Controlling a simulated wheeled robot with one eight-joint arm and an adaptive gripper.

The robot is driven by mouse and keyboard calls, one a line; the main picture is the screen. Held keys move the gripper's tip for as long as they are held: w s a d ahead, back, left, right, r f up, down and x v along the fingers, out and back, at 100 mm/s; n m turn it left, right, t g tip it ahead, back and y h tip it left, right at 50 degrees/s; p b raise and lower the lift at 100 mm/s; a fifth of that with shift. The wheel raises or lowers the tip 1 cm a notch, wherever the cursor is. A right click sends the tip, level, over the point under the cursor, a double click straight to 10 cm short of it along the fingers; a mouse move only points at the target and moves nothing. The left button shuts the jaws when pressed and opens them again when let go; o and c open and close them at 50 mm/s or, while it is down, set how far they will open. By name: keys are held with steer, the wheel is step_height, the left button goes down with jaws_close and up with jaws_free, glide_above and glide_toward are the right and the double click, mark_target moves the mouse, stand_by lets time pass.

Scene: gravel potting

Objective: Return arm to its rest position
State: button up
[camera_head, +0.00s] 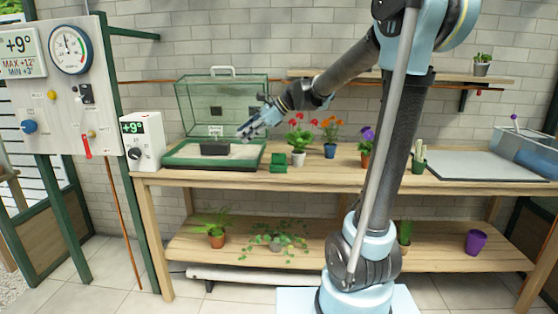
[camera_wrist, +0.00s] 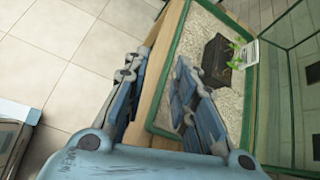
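My gripper (camera_head: 245,131) is raised above the workbench, in front of the right part of the glass case (camera_head: 222,102), with my arm reaching left across the picture. In the wrist view my gripper (camera_wrist: 158,80) has its fingers spread apart with nothing between them. Beyond the fingers lies the green-rimmed tray (camera_wrist: 182,22) of pale gravel (camera_wrist: 205,40). A dark block-shaped container (camera_wrist: 218,58) sits on the gravel, with a small green plant (camera_wrist: 236,56) and a white label (camera_wrist: 250,54) beside it. I cannot tell whether the gripper touches the case.
Flower pots (camera_head: 298,158) and a small green box (camera_head: 278,163) stand on the bench (camera_head: 330,180). A thermostat box (camera_head: 143,140) stands at the left end, a grey tray (camera_head: 485,165) at the right. A wall shelf (camera_head: 440,78) hangs above. The lower shelf (camera_head: 450,255) holds more pots.

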steer(key=s+d+f+n+h, duration=0.5)
steer(key=s+d+f+n, duration=0.3)
steer(key=s+d+f, duration=0.3)
steer(key=s+d+f+n+t+h, duration=0.1)
steer(key=s+d+f+n+h, duration=0.4)
steer(key=s+d, duration=1.1)
steer(key=d+f+n, duration=0.3)
steer(key=f, duration=0.3)
steer(key=shift+s+d+f+h, duration=0.2)
steer(key=shift+d+f+h, duration=0.1)
steer(key=shift+d, duration=0.1)
steer(key=shift+w+f, duration=0.15)
steer(key=shift+w, duration=0.3)
steer(key=shift+c, duration=0.6)
